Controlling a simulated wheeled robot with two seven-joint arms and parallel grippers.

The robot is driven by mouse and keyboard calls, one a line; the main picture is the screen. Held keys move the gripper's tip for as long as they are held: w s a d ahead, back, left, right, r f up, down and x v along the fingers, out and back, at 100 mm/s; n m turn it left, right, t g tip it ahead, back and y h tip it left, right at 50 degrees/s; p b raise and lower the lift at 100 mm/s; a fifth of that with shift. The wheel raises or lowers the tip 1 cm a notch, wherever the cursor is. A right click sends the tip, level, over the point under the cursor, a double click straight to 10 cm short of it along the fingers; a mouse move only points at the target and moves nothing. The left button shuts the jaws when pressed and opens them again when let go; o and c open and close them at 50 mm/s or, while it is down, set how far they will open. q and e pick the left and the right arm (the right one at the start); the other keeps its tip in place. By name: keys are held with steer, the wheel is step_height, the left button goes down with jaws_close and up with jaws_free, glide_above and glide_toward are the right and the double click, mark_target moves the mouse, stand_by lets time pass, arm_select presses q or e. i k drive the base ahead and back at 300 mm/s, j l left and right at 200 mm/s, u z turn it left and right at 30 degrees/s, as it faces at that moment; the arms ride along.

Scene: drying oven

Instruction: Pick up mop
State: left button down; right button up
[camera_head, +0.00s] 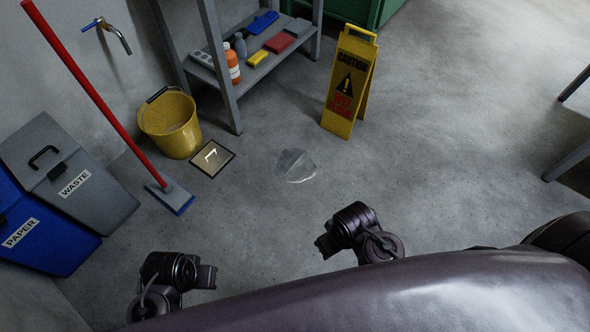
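The mop (97,98) has a long red handle and a flat grey and blue head (171,196). My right gripper (323,245) is farther right, over bare floor, well away from the mop. Both grippers look small and dark, and their finger gaps are not clear. Neither touches the mop.
A grey waste bin (108,203) and blue paper bin (55,254) stand left. A puddle (296,166) and yellow caution sign (348,85) lie right.

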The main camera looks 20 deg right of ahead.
mark_target(171, 193)
steer(key=i+u, duration=0.15)
steer(key=u, duration=0.2)
steer(key=i+l+u, duration=0.1)
steer(key=u, duration=0.25)
steer(key=i+l+u, duration=0.1)
steer(key=u, duration=0.25)
steer(key=l, duration=0.1)
